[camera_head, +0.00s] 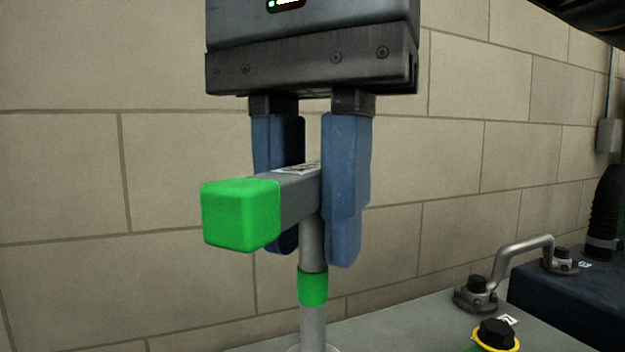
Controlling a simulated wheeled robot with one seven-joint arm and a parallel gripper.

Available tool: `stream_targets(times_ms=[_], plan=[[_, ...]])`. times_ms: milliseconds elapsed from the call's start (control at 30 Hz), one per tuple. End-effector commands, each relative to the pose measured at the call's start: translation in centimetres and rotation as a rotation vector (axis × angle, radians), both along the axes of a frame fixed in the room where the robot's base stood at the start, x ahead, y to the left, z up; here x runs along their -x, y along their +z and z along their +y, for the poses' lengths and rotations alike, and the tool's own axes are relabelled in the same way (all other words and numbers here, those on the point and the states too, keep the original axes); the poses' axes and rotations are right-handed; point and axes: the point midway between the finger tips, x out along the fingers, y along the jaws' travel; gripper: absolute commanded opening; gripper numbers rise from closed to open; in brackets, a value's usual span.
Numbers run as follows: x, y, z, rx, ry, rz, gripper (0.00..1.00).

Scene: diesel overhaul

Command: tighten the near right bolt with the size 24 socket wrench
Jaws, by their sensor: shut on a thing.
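My gripper (313,232) points down at the upper middle, its two blue fingers shut on the grey handle of a socket wrench (241,215). The handle lies level, with a green block end towards the left front. Its grey shaft hangs upright below the fingers, with a green band. A wider round part shows at the shaft's foot, cut off by the bottom edge of the picture. The label on the handle is too oblique to read, so I cannot tell the size. I cannot make out the near right bolt or whether the wrench touches one.
A grey flat surface (420,325) spans the lower right. On it stand a bent metal pipe (520,247) with dark-topped flanges and a black cap with a yellow ring (496,334). A dark blue block (570,296) and a black ribbed hose (606,215) stand at right. A block wall (60,180) is behind.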

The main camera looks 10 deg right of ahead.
Motion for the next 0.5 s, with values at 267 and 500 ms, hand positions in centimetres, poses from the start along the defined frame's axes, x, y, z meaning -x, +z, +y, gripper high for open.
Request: stream_targets(times_ms=[267, 500], plan=[[0.05, 0.1, 0.08, -0.003, 0.236, 0.001, 0.0], [0.07, 0.05, 0.08, -0.002, 0.436, 0.002, 0.0]])
